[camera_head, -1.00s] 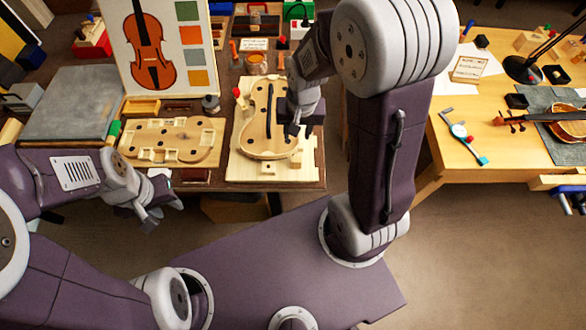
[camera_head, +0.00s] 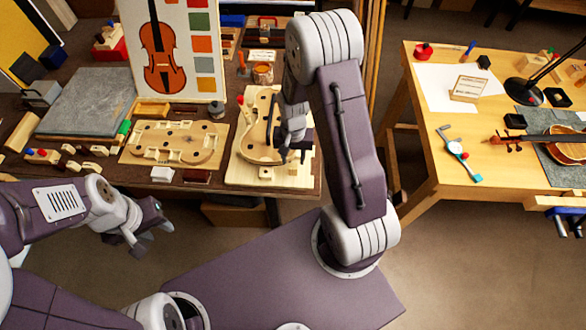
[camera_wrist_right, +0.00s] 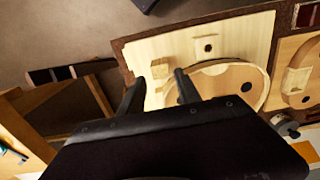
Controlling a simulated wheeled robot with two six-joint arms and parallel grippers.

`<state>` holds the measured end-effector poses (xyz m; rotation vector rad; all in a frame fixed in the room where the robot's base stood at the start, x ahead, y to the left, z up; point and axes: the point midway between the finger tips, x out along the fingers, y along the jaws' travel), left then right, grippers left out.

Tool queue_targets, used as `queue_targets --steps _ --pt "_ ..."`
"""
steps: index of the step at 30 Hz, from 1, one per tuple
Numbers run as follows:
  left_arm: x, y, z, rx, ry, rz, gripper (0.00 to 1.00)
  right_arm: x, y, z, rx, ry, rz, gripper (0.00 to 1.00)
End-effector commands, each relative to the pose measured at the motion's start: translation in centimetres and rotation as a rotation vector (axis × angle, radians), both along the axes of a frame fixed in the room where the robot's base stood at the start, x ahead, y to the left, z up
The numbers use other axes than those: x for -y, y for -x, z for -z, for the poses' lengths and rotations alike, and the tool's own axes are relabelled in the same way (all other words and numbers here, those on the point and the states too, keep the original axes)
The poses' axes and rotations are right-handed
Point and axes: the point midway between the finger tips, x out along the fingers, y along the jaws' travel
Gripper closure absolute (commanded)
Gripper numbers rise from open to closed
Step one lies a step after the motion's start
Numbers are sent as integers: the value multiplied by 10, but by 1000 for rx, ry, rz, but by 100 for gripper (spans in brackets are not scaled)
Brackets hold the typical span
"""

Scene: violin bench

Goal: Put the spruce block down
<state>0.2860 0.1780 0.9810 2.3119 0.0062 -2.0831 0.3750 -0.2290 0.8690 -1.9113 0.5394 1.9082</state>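My right gripper (camera_head: 298,158) is low over the right side of the pale board (camera_head: 238,172) that carries a violin mould (camera_head: 258,150). In the right wrist view its two black fingers (camera_wrist_right: 160,76) stand apart. A small pale block (camera_wrist_right: 160,68), apparently the spruce block, shows between the fingertips. I cannot tell whether the fingers touch it or whether it rests on the board. My left gripper (camera_head: 150,236) is open and empty in front of the bench.
A second mould (camera_head: 178,144) lies left of the pale board. A grey slab (camera_head: 88,100), small tools and a violin picture (camera_head: 165,60) fill the bench's left side. A second table (camera_head: 440,105) on the right holds a caliper (camera_head: 458,152) and a violin (camera_head: 562,140).

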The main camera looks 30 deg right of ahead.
Motion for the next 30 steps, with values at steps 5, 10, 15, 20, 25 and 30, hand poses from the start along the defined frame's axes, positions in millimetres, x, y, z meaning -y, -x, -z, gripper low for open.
queue_targets --steps 5,10,15,20,25,30 --pt "0 0 -1 0 0 0 64 -1 2 34 -5 -1 -1 60" --pt "0 0 -1 0 0 0 64 -1 1 43 -1 -1 0 60" --pt "0 0 -1 0 0 0 64 -1 1 43 0 0 0 68" --pt "0 0 -1 0 0 0 64 -1 1 43 -1 -1 0 100" --pt "0 0 -1 0 0 0 64 -1 1 43 -1 -1 0 100" --pt "0 0 -1 0 0 0 64 -1 0 36 1 1 0 100"
